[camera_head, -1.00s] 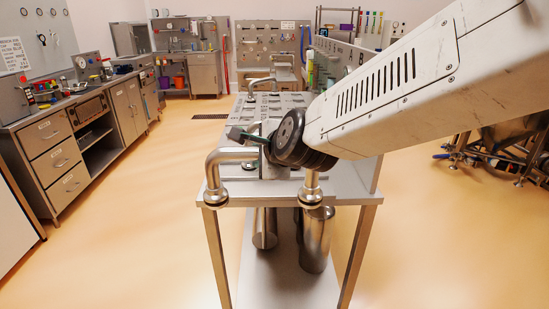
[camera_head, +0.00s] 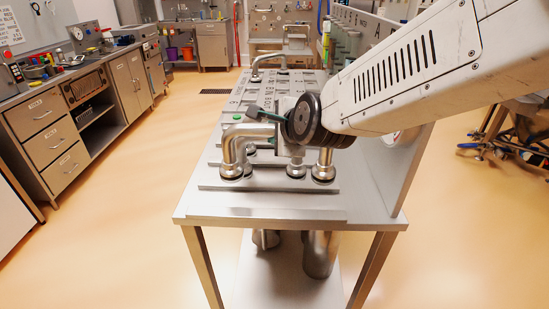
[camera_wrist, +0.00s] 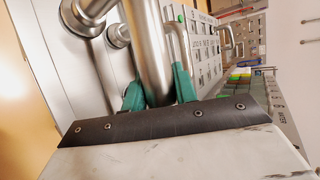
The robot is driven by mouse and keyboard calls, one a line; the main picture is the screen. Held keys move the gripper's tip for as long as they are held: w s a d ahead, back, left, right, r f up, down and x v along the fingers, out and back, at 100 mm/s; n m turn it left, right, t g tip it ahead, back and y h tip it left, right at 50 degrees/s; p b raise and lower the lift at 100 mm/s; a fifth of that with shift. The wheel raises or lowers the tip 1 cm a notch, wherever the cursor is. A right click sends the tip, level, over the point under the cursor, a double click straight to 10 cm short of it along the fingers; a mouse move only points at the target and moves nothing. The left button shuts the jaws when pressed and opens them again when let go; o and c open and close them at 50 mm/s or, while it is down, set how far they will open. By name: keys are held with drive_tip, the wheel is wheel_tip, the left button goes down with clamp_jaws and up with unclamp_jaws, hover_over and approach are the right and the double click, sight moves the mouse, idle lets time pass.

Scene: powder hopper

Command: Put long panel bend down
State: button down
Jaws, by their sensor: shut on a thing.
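The long panel bend (camera_head: 240,133) is a shiny steel tube with a bent-down leg and a round flanged foot at each end. My gripper (camera_head: 268,127) has its green fingers closed around the tube's middle, behind my dark wrist disc. In the wrist view, the bend (camera_wrist: 146,45) runs between the two green fingers of my gripper (camera_wrist: 158,89). The bend's feet are at the near plate on the steel table (camera_head: 290,204). I cannot tell whether they touch it. My wrist hides part of the bend's right half.
Another bend (camera_head: 285,58) stands at the table's far end. Rows of labelled plates (camera_head: 258,92) cover the table behind the held bend. An upright panel (camera_head: 385,165) borders the table on the right. The table's front strip is bare. Open floor lies to the left.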

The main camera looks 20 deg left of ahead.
wheel_tip(320, 180, down, 8)
drive_tip(key=c, duration=1.1)
unclamp_jaws()
drive_tip(key=shift+d, duration=0.1)
drive_tip(key=shift+r, duration=0.1)
drive_tip(key=v, duration=1.2)
